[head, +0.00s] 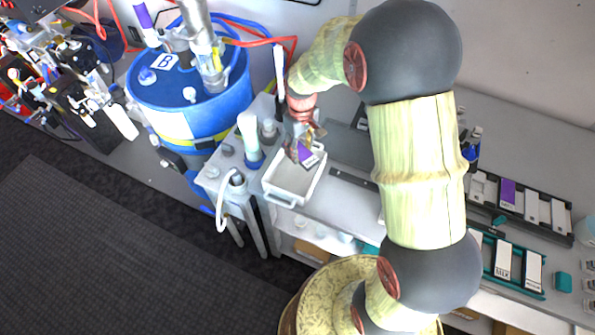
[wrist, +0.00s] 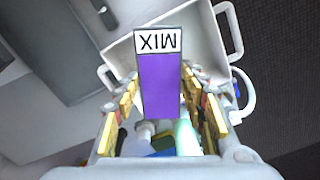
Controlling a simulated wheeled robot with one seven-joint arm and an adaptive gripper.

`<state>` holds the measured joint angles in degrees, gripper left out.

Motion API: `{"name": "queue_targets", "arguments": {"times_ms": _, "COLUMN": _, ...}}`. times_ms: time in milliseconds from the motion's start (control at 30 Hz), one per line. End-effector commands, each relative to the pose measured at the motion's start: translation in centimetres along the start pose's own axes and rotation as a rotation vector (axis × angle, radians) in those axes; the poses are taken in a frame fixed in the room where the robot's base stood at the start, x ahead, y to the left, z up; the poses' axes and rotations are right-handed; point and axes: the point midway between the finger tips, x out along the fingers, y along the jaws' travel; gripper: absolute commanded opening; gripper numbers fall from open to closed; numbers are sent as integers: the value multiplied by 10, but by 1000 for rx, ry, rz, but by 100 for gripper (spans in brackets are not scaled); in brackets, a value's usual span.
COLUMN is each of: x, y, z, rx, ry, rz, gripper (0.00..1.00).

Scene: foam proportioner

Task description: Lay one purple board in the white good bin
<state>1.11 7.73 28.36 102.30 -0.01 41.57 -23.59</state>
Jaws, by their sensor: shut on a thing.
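My gripper (head: 303,143) is shut on a purple board (head: 309,157) with a white MIX label. In the wrist view the board (wrist: 160,85) stands out between the yellow-padded fingers (wrist: 162,108), its label end away from the palm. The white bin (head: 293,199) is an open tray with a handle, on the bench below my gripper. The board shows over the bin's far part; its height above the floor of the bin is hard to tell. In the wrist view the bin (wrist: 205,42) shows behind the board. Another purple board (head: 508,191) lies in a rack at the right.
A blue drum (head: 190,110) marked B stands left of the bin, with hoses and grey-white pump fittings (head: 250,140) close by. A dark rack (head: 545,228) of white boards and a teal-edged rack (head: 516,283) lie at the right. Dark matting covers the floor at left.

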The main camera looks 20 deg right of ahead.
Motion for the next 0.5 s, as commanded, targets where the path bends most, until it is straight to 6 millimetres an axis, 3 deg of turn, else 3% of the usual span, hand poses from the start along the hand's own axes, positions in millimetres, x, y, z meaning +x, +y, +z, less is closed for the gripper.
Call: {"name": "queue_targets", "arguments": {"times_ms": 500, "x": 51, "y": 0, "z": 0, "rx": 0, "ry": -2, "rz": -1, "gripper": 16}}
